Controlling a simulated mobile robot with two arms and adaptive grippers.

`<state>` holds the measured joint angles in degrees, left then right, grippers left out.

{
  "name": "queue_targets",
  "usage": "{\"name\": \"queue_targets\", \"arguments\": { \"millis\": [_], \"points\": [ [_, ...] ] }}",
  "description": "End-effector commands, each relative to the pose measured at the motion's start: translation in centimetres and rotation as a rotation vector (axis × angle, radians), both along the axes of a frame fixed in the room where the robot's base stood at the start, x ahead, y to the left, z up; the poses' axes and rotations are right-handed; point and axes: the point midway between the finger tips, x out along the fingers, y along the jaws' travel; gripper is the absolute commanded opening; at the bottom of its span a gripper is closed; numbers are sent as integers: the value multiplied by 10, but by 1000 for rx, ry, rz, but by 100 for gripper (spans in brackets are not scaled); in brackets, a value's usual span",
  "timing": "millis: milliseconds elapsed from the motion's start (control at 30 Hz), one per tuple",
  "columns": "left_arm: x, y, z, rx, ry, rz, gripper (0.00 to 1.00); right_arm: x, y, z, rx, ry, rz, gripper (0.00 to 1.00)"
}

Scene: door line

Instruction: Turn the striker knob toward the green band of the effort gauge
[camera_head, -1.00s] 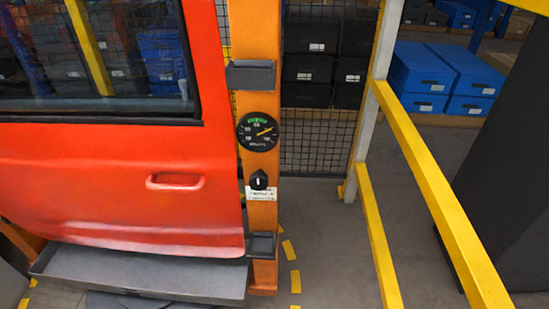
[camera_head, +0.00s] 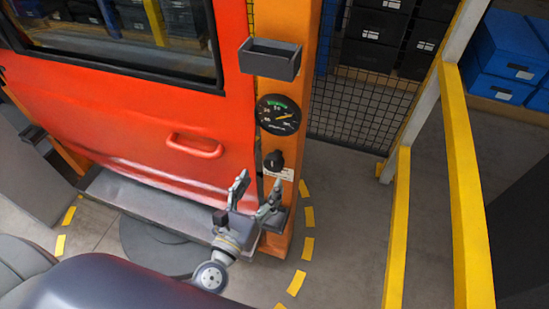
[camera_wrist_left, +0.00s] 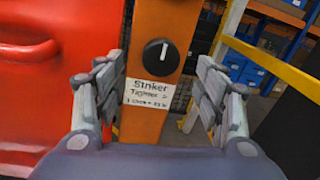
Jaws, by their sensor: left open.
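The striker knob (camera_head: 273,161) is black and round, on the orange post below the gauge. In the left wrist view the knob (camera_wrist_left: 160,53) has a white mark pointing about straight up, above a label (camera_wrist_left: 152,94) reading "Striker". The effort gauge (camera_head: 278,115) has a black dial with a green band at the top. Its yellow needle points to the right, past the green band. My left gripper (camera_head: 256,190) is open and empty, just below and in front of the knob. In the wrist view its fingers stand apart on either side of the label. My right gripper is not in view.
The red door (camera_head: 130,120) with its handle (camera_head: 195,146) hangs left of the orange post (camera_head: 285,70). A grey bin (camera_head: 270,60) juts from the post above the gauge. Yellow rails (camera_head: 462,190) stand to the right. Bare floor lies between post and rails.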

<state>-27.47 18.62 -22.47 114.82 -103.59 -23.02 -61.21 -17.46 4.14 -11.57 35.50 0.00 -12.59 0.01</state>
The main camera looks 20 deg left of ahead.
Motion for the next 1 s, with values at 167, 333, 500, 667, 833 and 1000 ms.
{"name": "queue_targets", "arguments": {
  "millis": [167,333,500,667,833,1000],
  "points": [
    [35,-3,4,-1,-2,1,64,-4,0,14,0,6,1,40],
    [59,-6,2,-2,-1,1,64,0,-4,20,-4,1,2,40],
    [73,-8,1,-3,1,1,64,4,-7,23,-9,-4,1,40],
    [77,-8,0,-3,1,1,64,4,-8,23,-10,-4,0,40],
    [77,-8,0,-3,1,0,64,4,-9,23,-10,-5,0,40],
    [77,-8,0,-3,1,0,32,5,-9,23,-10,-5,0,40]
  ]
}}
